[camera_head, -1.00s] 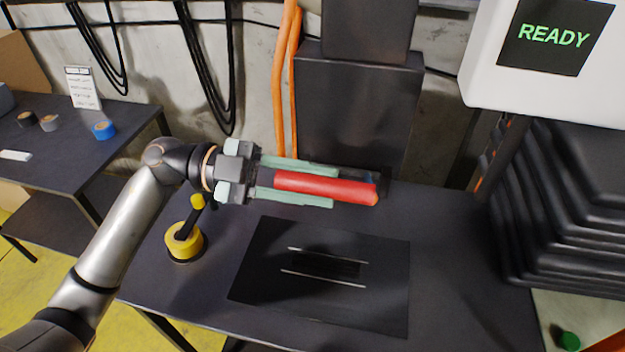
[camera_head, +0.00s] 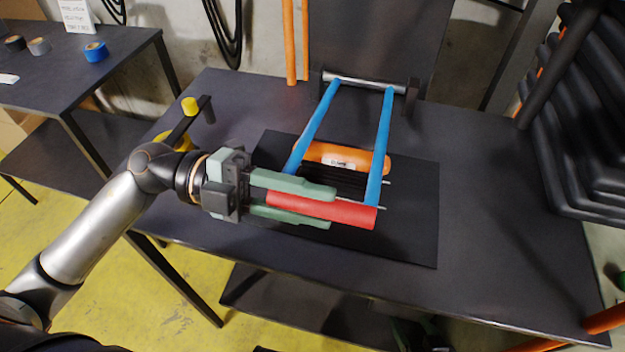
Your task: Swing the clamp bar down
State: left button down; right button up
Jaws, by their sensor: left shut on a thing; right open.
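The clamp bar is a swing frame with two blue arms (camera_head: 383,140) hinged on a grey rod (camera_head: 365,83) at the back of the bench. A red grip (camera_head: 350,213) joins its front end. My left gripper (camera_head: 325,207) is shut on the red grip, its green fingers above and below it in the picture. The frame lies low over the black plate (camera_head: 410,235); whether it touches the plate is hard to tell. An orange cross piece (camera_head: 345,158) with a pale label shows between the blue arms. My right gripper is out of view.
A yellow reel with a black crank (camera_head: 183,133) stands on the bench left of the plate, partly behind my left arm. A side table (camera_head: 60,60) holds tape rolls. Stacked black folds (camera_head: 590,120) stand at the right. The bench's right part is clear.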

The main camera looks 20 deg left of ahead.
pick_arm(q)
jog(key=shift+s+f+b, duration=0.15)
jog(key=shift+f+b, duration=0.3)
jog(key=shift+f, duration=0.6)
jog(key=shift+s+f+b, duration=0.1)
jog(key=shift+f+b, duration=0.35)
jog(key=shift+f, duration=0.55)
jog(key=c, duration=0.6)
grip_release()
jog(key=shift+a+b, duration=0.3)
jog(key=shift+a, duration=3.5)
jog(key=shift+a, duration=0.1)
